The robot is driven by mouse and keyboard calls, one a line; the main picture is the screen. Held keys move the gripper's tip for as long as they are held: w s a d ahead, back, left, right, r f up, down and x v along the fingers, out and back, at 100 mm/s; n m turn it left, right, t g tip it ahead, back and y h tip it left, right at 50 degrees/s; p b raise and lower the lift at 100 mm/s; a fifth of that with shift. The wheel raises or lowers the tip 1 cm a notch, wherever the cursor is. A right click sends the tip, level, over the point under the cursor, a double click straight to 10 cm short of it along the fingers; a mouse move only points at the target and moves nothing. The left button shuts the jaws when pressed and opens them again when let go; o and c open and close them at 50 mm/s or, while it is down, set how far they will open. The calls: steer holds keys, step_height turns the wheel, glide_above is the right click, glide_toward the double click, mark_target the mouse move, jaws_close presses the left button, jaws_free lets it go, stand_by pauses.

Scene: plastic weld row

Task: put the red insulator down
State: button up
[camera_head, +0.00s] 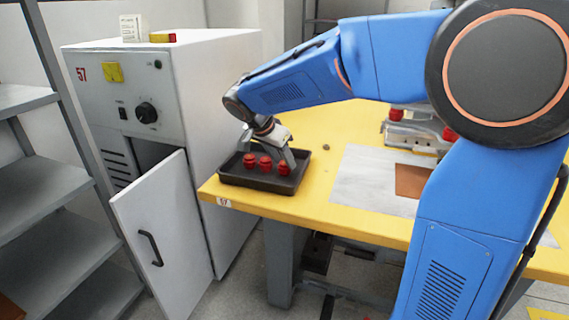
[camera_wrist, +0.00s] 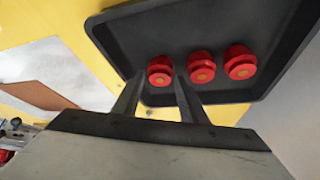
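Three red insulators stand upright in a row in a dark tray (camera_head: 232,179) on the yellow table. In the wrist view they are the left insulator (camera_wrist: 160,71), the middle insulator (camera_wrist: 201,67) and the right insulator (camera_wrist: 240,62). The tray (camera_wrist: 120,40) also fills the upper right of that view. My gripper (camera_wrist: 160,84) points down into the tray, with its fingers on either side of the left insulator. Small gaps seem to show beside it, so the fingers look open. In the head view my gripper (camera_head: 269,152) is over the tray and partly hides the row.
A grey-white cabinet (camera_head: 222,90) with its door (camera_head: 165,235) open stands left of the table. A pale mat (camera_head: 362,175) with a brown square (camera_head: 411,181) lies to the right. A metal fixture (camera_head: 410,135) with red parts is behind my arm. Grey shelves (camera_head: 50,190) stand far left.

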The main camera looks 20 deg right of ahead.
steer(key=v, duration=1)
steer(key=s+d+f+n+y, duration=0.1)
steer(key=s+d+f+n, duration=0.15)
steer(key=s+d, duration=0.4)
steer(key=s+d+f+n+y, duration=0.2)
steer(key=s+d+n, duration=0.15)
steer(key=s, duration=0.55)
steer(key=s+d+f+n+y, duration=0.1)
steer(key=s+f+n, duration=0.1)
steer(key=s+f, duration=0.2)
steer(key=s+d+f+n+t+y, duration=0.1)
steer(key=s+f+n, duration=0.2)
steer(key=s, duration=0.7)
steer(key=shift+s+f, duration=0.3)
steer(key=shift+f, duration=0.45)
steer(key=shift+d, duration=0.15)
